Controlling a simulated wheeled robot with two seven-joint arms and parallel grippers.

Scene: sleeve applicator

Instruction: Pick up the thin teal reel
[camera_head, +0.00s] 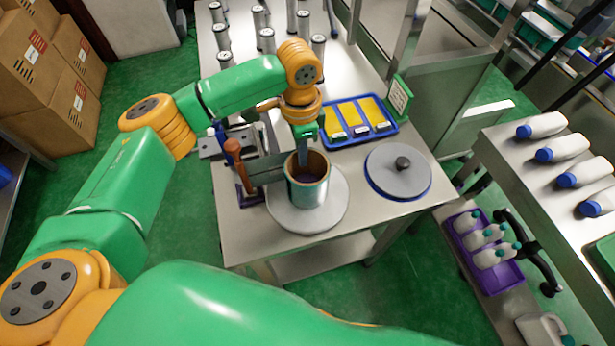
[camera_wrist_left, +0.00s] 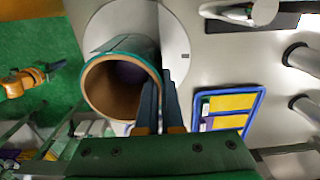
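The teal reel (camera_head: 308,190) is a short upright tube with a brown inner core. It stands on a pale round disc (camera_head: 330,212) on the metal table. My left gripper (camera_head: 303,158) points down at the reel's far rim. In the left wrist view the reel (camera_wrist_left: 104,52) shows its open end, and the two fingers of my left gripper (camera_wrist_left: 161,100) lie close together, one on each side of its wall. Whether they press on the wall cannot be told. My right gripper is not in view.
A metal fixture with an orange-brown knob (camera_head: 233,148) stands left of the reel. A blue tray (camera_head: 339,141) with yellow cards lies behind it. A grey round lid (camera_head: 385,178) is to the right. Several silver cylinders (camera_head: 267,40) stand at the back.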

